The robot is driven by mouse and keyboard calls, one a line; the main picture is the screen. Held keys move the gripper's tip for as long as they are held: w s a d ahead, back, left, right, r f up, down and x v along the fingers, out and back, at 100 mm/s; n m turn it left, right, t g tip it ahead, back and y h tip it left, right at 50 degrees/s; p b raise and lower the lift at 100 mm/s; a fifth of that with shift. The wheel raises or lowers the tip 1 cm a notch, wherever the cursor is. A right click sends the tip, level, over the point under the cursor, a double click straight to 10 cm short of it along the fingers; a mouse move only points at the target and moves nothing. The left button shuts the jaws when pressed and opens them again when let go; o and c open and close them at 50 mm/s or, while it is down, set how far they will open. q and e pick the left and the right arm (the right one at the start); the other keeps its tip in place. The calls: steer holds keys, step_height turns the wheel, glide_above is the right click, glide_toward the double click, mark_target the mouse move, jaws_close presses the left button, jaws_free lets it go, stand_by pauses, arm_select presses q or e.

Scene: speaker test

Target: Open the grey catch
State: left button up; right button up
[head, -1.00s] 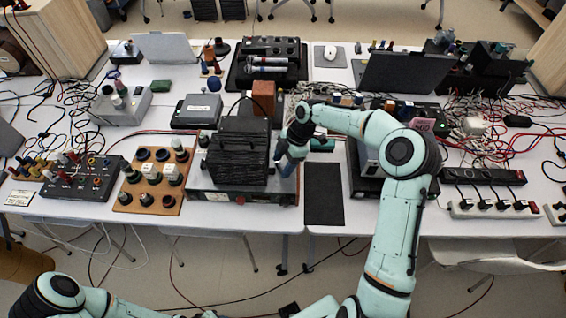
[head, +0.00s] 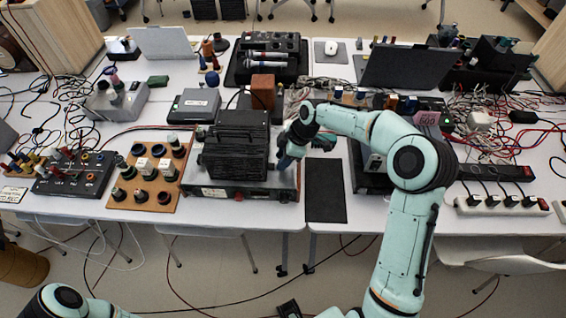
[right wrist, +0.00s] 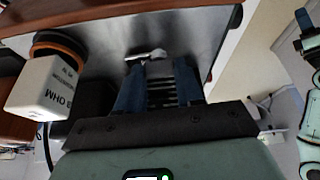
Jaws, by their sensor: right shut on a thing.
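The grey catch (right wrist: 158,68) is a small light-grey piece on a dark metal surface (right wrist: 105,38) in the right wrist view. My right gripper (right wrist: 158,80) has its two blue fingers on either side of it and is shut on it. In the head view my right gripper (head: 284,160) is at the right side of a black ribbed box (head: 235,150), above a flat grey unit (head: 215,191). The catch cannot be made out there. My left gripper is out of view; only part of my left arm shows at the bottom left.
A white block marked "OHM" (right wrist: 45,88) stands left of the fingers in the right wrist view. In the head view a wooden board (head: 140,205) with knobs lies left of the unit. A black mat (head: 325,190) lies to its right. Cables crowd the table's right side.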

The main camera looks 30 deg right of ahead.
stand_by(0.3)
steer(key=o, duration=1)
steer(key=shift+o, duration=0.2)
steer(key=v, duration=1.3)
steer(key=shift+r+p, duration=0.15)
steer(key=shift+p, duration=0.2)
